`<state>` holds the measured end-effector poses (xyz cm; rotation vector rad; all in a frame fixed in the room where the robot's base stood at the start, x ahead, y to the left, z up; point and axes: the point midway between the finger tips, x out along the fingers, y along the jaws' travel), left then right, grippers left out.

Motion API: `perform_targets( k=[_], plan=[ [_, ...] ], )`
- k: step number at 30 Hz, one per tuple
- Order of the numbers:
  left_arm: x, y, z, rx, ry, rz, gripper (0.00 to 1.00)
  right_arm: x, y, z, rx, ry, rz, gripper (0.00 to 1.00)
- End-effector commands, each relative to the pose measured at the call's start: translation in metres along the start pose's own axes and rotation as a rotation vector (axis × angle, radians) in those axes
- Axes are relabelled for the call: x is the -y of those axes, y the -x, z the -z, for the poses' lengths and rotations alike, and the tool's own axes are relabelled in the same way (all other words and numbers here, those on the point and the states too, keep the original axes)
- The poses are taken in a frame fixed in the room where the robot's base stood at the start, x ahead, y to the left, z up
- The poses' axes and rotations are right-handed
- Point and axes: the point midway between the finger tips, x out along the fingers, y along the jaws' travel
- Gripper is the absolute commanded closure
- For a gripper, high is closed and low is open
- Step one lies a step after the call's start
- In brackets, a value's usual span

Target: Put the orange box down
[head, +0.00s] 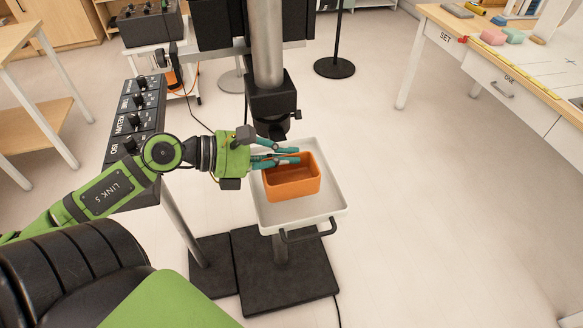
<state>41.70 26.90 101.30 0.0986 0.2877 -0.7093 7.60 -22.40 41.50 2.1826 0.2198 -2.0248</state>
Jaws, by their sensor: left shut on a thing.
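The orange box (293,187) is an open-topped bin over the pale grey tray (330,203) of a stand in the middle of the head view. My left gripper (291,156) comes in from the left and is shut on the box's rim at its far left side. The box looks upright. I cannot tell whether its underside touches the tray or hangs just above it. My right gripper is not in the picture.
A black control panel (137,120) on a post is to the left. A white table (500,75) with small items is at the upper right. Open floor lies to the right.

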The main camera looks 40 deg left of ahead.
Motion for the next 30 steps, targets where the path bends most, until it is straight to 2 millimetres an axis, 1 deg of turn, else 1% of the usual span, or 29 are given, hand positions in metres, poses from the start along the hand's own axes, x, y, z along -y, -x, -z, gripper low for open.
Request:
perform_targets(
  k=[1,3,6,8,16,19,25,29,30],
  plan=[
    [-0.007,-0.007,0.002,0.001,-0.001,-0.001,1.0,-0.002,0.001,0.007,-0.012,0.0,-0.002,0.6],
    [-0.013,-0.014,0.005,0.003,-0.001,0.0,1.0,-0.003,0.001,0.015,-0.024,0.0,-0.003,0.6],
    [-0.018,-0.019,0.008,0.002,0.0,0.0,1.0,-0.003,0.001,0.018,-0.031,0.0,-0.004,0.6],
    [-0.02,-0.021,0.011,0.001,0.002,-0.001,1.0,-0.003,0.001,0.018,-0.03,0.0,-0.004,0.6],
    [-0.02,-0.032,0.044,0.0,0.004,-0.001,1.0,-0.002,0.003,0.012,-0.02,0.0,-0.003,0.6],
    [-0.019,-0.033,0.048,0.0,0.002,-0.001,1.0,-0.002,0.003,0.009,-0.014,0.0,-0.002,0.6],
    [-0.019,-0.033,0.049,-0.001,0.001,0.0,1.0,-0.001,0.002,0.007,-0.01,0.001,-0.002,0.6],
    [-0.019,-0.034,0.053,-0.001,0.001,0.0,1.0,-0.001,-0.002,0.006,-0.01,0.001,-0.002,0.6],
    [-0.019,-0.034,0.052,-0.001,0.001,0.0,0.8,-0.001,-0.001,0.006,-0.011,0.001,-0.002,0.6]
  ],
)
